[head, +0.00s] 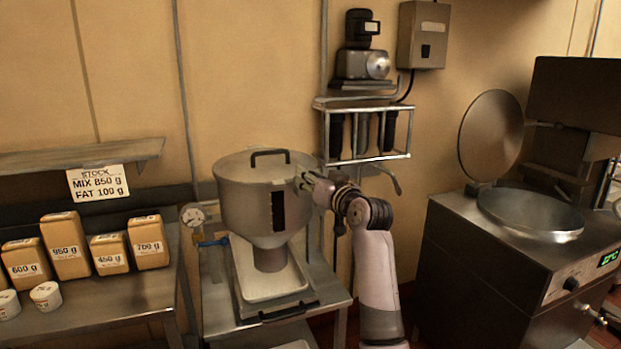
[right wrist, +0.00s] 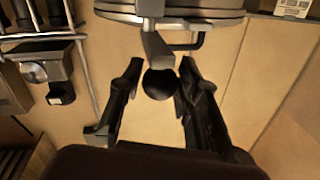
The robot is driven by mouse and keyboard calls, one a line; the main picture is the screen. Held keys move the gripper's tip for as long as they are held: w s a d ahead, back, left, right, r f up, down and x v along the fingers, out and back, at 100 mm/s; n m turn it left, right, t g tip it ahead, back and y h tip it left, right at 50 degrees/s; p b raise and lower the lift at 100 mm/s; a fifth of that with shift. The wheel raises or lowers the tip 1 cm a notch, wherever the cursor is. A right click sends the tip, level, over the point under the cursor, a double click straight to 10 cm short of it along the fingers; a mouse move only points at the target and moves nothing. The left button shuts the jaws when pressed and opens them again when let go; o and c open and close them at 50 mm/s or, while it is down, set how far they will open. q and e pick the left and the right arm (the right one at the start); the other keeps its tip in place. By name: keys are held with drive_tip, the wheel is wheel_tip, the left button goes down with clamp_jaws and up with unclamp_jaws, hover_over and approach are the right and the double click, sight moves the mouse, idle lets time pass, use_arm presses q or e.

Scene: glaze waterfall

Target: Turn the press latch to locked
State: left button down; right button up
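The large metal hopper (head: 245,205) with a lid and black handle stands on the steel stand in the middle of the head view. My right gripper (head: 308,181) is at the hopper's right upper side. In the right wrist view, a short metal lever (right wrist: 158,48) with a black ball knob (right wrist: 160,84) sticks out from the rim of the round metal vessel (right wrist: 190,15). This appears to be the latch. The knob sits between my right gripper's (right wrist: 160,75) two open fingers, with a gap on each side. In the head view the gripper hides the lever. My left gripper is out of view.
A white tray (head: 262,281) lies under the hopper's spout. A gauge (head: 194,216) and blue-handled valve (head: 213,242) are at its left. A wall rack (head: 362,156) hangs behind my right arm. A steel machine with a round open lid (head: 490,135) stands at right; labelled blocks (head: 65,247) at left.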

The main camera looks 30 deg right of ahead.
clamp_jaws()
idle(0.5)
